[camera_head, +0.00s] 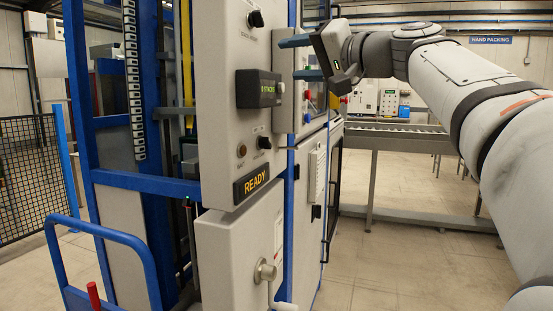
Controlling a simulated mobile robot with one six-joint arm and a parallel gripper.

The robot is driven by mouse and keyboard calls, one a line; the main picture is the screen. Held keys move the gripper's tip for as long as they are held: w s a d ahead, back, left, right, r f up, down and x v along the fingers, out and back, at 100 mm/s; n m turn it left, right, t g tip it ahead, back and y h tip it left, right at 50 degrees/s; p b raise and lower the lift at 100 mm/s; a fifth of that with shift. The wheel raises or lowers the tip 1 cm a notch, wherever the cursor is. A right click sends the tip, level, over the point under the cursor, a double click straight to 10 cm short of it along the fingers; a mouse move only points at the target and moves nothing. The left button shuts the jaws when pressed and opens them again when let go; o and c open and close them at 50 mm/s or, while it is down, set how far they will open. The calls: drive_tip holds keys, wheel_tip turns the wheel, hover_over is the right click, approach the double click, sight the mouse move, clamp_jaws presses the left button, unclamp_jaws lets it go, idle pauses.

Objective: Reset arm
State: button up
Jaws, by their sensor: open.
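My gripper (300,58) is in the upper middle of the head view, at the end of my grey and white arm, which comes in from the right. Its two blue-grey fingers point left and stand apart, one above the other, with nothing between them. The fingertips are close in the picture to the grey control cabinet (225,120). I cannot tell whether they touch it.
A blue frame (82,110) and blue rail (100,231) stand at left. A roller conveyor (395,138) runs behind my arm. Floor (375,265) shows clear at lower middle.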

drive_tip(key=s+d+f+g+h+p, duration=0.1)
drive_tip(key=s+f+g+h+p, duration=0.15)
drive_tip(key=f+p, duration=0.2)
drive_tip(key=s+d+f+m+g+h+p, duration=0.1)
drive_tip(key=s+f+h+p, duration=0.1)
drive_tip(key=f+h+p, duration=0.3)
drive_tip(key=s+d+f+g+p, duration=0.1)
drive_tip(key=s+f+p, duration=0.15)
drive_tip(key=f, duration=0.35)
drive_tip(key=s+d+f+g+h+p, duration=0.2)
drive_tip(key=s+f+p, duration=0.3)
drive_tip(key=s, duration=0.3)
drive_tip(key=s+d+f+n+g+h+p, duration=0.1)
drive_tip(key=s+d+f+g+h+p, duration=0.2)
drive_tip(key=s+d+f+h+p, duration=0.1)
drive_tip(key=s+d+f+p, duration=0.1)
drive_tip(key=s+f+p, duration=0.1)
drive_tip(key=s+f, duration=0.1)
drive_tip(key=shift+s+d+f+n, duration=0.25)
drive_tip(key=shift+s+d+n, duration=0.05)
drive_tip(key=shift+s, duration=0.3)
drive_tip(key=shift+c, duration=0.5)
